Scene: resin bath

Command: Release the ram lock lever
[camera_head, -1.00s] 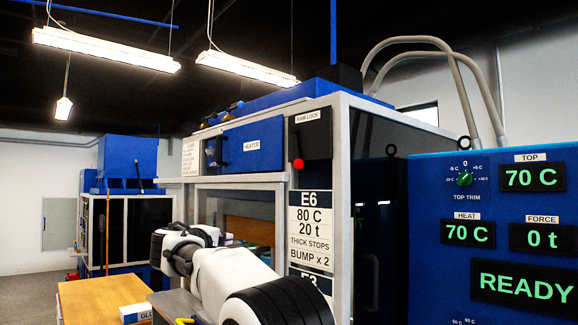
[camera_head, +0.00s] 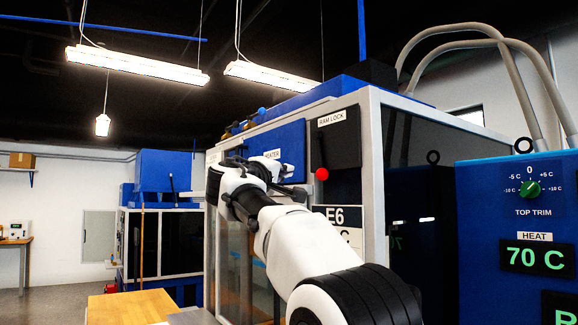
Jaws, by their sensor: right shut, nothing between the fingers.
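The ram lock lever shows as a red ball knob (camera_head: 321,174) at the lower edge of a black panel (camera_head: 340,140) labelled RAM LOCK, on the upper front of the grey-framed press. My right arm reaches up from the bottom of the view. My right gripper (camera_head: 287,177) is small and dark in front of the blue HEATER panel, left of the red knob and apart from it in the picture. It is shut and empty. Any lever shaft above the knob is hard to make out against the black panel. My left gripper is out of view.
A blue control cabinet (camera_head: 480,240) with a TOP TRIM dial and a 70 C readout stands to the right. A wooden table top (camera_head: 130,306) lies at lower left. Another blue machine stands behind.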

